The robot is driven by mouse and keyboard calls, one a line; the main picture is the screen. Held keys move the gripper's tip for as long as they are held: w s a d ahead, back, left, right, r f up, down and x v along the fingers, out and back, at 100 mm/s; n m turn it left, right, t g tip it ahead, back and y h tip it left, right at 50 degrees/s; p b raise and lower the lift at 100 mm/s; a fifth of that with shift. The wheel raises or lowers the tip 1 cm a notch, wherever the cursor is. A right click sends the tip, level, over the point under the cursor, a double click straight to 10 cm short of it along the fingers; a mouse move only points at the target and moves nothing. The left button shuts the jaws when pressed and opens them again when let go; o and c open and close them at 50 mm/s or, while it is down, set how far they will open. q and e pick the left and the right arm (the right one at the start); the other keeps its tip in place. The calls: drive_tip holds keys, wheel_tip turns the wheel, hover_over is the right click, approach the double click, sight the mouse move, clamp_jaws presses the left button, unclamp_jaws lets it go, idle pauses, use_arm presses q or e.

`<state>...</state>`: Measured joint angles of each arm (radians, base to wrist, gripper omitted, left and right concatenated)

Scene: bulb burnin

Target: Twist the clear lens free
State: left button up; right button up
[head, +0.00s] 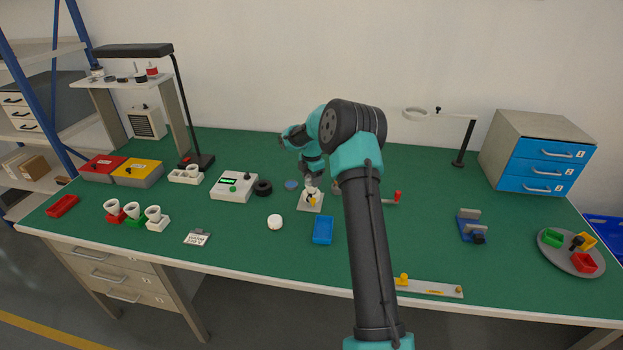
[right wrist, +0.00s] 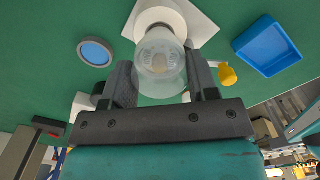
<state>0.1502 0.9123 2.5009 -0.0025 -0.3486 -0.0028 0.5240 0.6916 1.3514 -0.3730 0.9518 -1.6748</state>
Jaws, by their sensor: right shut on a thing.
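The clear lens (right wrist: 160,62) is a translucent dome on a white round socket with a square white base plate (right wrist: 208,24). My right gripper (right wrist: 160,80) has a dark finger on each side of the lens and is shut on it. In the head view my right gripper (head: 311,180) reaches down over the white base plate (head: 310,203) at the middle of the bench, and hides most of the lens. I cannot tell whether the lens is still seated in the socket. My left gripper is not in view.
A blue tray (head: 323,230) lies just in front of the plate. A white round piece (head: 275,222) is front left. A red-handled part (head: 396,197) is to the right.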

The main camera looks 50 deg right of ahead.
drive_tip(key=shift+n, duration=0.4)
drive_tip(key=shift+n, duration=1.3)
drive_tip(key=shift+n, duration=1.5)
drive_tip(key=o, duration=1)
drive_tip(key=shift+c, duration=0.2)
